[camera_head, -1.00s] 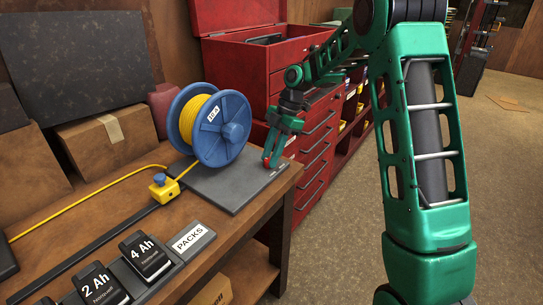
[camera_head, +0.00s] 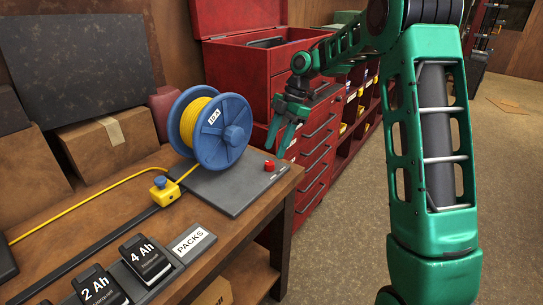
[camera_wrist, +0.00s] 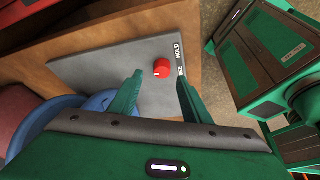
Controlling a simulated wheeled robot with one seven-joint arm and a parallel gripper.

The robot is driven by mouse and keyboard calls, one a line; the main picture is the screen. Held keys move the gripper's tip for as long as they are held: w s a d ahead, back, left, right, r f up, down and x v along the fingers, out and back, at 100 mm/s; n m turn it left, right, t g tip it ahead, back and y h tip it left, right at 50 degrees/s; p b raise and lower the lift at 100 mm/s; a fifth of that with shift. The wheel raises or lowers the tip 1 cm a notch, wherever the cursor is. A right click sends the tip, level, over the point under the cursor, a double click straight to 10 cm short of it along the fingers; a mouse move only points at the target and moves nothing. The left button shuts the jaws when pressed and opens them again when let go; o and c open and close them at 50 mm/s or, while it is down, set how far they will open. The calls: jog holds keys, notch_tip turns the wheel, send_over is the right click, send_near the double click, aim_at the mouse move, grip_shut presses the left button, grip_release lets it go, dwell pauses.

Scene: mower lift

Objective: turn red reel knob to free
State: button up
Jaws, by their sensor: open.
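The red reel knob (camera_head: 269,165) stands on the grey plate (camera_head: 232,192) near the bench's right edge. In the wrist view the knob (camera_wrist: 162,67) shows a small white mark at its lower left. The label HOLD (camera_wrist: 178,50) is to its upper right, and a second label below that is partly hidden by a finger. My gripper (camera_head: 276,150) is open and empty above the knob, apart from it. In the wrist view my gripper's fingers (camera_wrist: 160,80) are spread to either side of the knob. The blue reel (camera_head: 222,132) with yellow cord stands left of the knob.
A yellow cord guide (camera_head: 164,190) sits on the bench left of the plate. Battery packs (camera_head: 147,260) lie at the front. A red tool cabinet (camera_head: 235,75) stands behind the gripper. The floor to the right is open.

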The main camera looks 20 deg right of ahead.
jog(key=v, duration=0.6)
jog(key=shift+d, duration=0.15)
jog(key=s+d+r+m+t+h, duration=0.1)
jog(key=s+d+m, duration=0.3)
jog(key=s+m, duration=0.4)
jog(key=s+d+r+m+h, duration=0.1)
jog(key=s+d+m, duration=0.2)
jog(key=s+m, duration=0.45)
jog(key=s+d+f+m, duration=0.2)
jog(key=s+m, duration=0.2)
jog(key=s, duration=0.4)
jog(key=s+d+f+m+h, duration=0.1)
jog(key=s+d+f+m, duration=0.1)
jog(key=s, duration=0.7)
jog(key=s+d+f+m+h, duration=0.1)
jog(key=s+d+f+m, duration=0.1)
jog(key=s+m, duration=0.3)
jog(key=s, duration=0.3)
jog(key=shift+s+f+m, duration=0.3)
jog(key=shift+s+m, duration=0.05)
jog(key=shift+d, duration=0.15)
